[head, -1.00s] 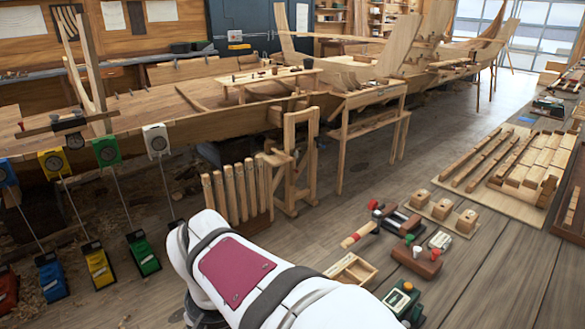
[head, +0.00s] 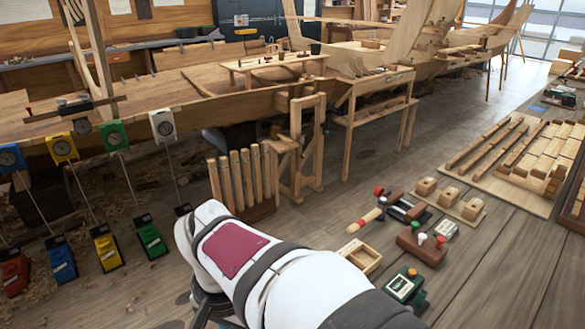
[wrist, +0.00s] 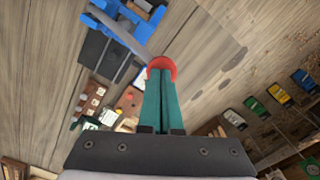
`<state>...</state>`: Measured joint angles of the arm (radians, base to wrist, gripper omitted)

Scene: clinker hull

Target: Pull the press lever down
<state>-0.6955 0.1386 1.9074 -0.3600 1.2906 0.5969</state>
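In the wrist view the press lever is a thin grey rod (wrist: 122,37) with a red ball knob (wrist: 161,66) at its end. The rod runs up and left to a blue press frame (wrist: 140,22), partly cut off by the top edge. My gripper (wrist: 160,72) has teal fingers lying side by side with only a thin line between them. The fingertips overlap the near side of the red knob in the picture, and the knob is wider than the fingers. I cannot tell whether they touch it. Neither the press nor my gripper shows in the head view.
A dark plate (wrist: 100,52) lies near the press. Coloured clamp-like weights (head: 104,250) stand at the left. The hull (head: 200,110) lies behind.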

